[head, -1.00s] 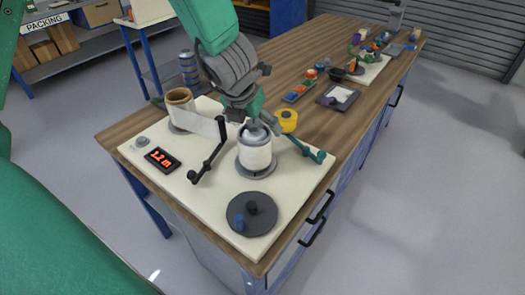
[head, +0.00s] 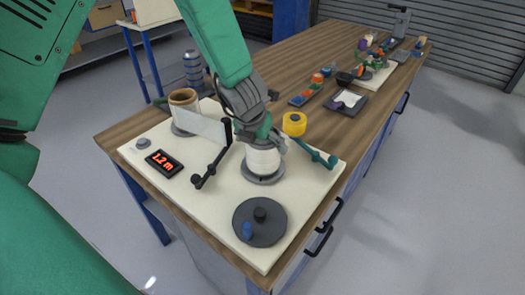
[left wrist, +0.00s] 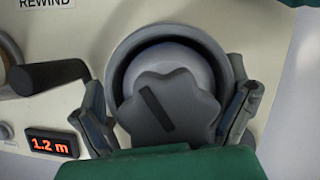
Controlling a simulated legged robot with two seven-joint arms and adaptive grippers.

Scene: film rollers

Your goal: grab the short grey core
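My left gripper (head: 258,135) reaches down over a white roll (head: 263,162) standing on a round grey base on the cream board. A rounded grey piece and a darker grey ring show behind the knob; I cannot tell whether either is the short grey core. A brown core (head: 184,103) stands on the board's left spindle, with a white strip extending from it. My right gripper is not in view.
A black crank handle (head: 213,160) and a teal lever (head: 315,154) flank the roll. A red display (head: 162,163) reads 1.2 m. A dark disc (head: 259,221) lies at the board's front and a yellow roll (head: 294,123) behind. Small parts stand farther back.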

